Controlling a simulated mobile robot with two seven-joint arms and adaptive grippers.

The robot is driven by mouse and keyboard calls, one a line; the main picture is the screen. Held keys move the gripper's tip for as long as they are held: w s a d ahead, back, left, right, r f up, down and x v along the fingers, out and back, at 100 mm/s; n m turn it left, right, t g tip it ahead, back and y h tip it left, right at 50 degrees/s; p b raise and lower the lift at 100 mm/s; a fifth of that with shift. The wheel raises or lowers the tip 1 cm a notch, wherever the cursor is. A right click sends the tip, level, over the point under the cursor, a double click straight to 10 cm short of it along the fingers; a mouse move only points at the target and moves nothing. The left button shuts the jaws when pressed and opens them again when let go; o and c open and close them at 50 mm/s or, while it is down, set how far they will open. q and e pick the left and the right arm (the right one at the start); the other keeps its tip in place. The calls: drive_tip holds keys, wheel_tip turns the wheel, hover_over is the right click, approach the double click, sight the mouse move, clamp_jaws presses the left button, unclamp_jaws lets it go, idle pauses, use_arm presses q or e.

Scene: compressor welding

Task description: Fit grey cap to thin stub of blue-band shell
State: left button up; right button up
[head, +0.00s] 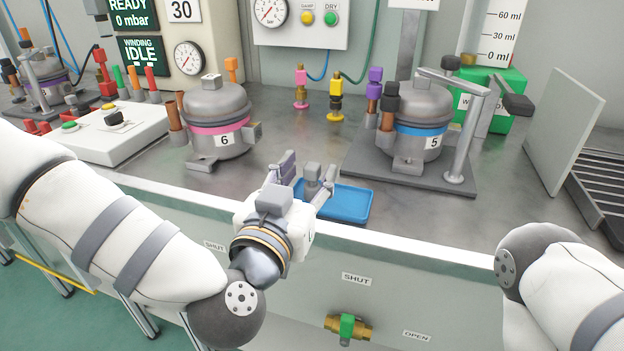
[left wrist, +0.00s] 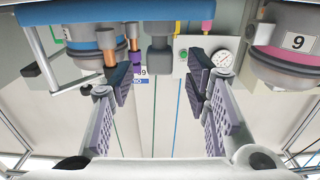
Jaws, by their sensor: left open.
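The blue-band shell (head: 421,131), numbered 5, stands on a dark plate at right of centre; it also shows upside down in the left wrist view (left wrist: 92,45). Copper stubs (left wrist: 108,60) rise on its near side; dark and purple fittings crowd them in the head view, so I cannot tell which is the thin one. A grey cap (head: 312,173) seems to stand at the left of the blue tray (head: 346,206). In the left wrist view the cap (left wrist: 160,60) shows beyond and between the fingers. My left gripper (head: 304,184) is open around or beside it, apparently not touching.
A pink-band shell (head: 217,126), numbered 6, stands left of my gripper. A clamp post (head: 461,140) with an overhead arm rises right of the blue-band shell. Pink (head: 301,88) and yellow-black (head: 336,98) fittings stand behind. Bench between shells and tray is clear.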

sight(309, 167)
use_arm(q)
drive_tip(key=x, duration=0.2)
drive_tip(key=shift+w+d+f, duration=0.1)
drive_tip(key=shift+w+d, duration=0.05)
drive_tip(key=shift+w, duration=0.2)
drive_tip(key=c, duration=0.9)
use_arm(e)
drive_tip(key=shift+s+f, duration=0.15)
use_arm(q)
drive_tip(key=r, duration=0.3)
drive_tip(key=r+p, duration=0.1)
drive_tip(key=r, duration=0.1)
drive_tip(key=shift+s+a, duration=0.3)
drive_tip(key=s+a+r+p, duration=0.1)
drive_tip(key=s+a+r, duration=0.1)
drive_tip(key=a, duration=0.1)
drive_tip(key=s+a+r+p, duration=0.2)
drive_tip(key=s+a+r, duration=0.1)
drive_tip(key=a, duration=0.1)
drive_tip(key=s+a+r+p, duration=0.1)
drive_tip(key=s+a+r, duration=0.2)
drive_tip(key=shift+s+a, duration=0.2)
clamp_jaws()
use_arm(e)
drive_tip(key=w+r+t, duration=0.2)
drive_tip(key=w+r, duration=0.5)
drive_tip(key=shift+t, duration=0.4)
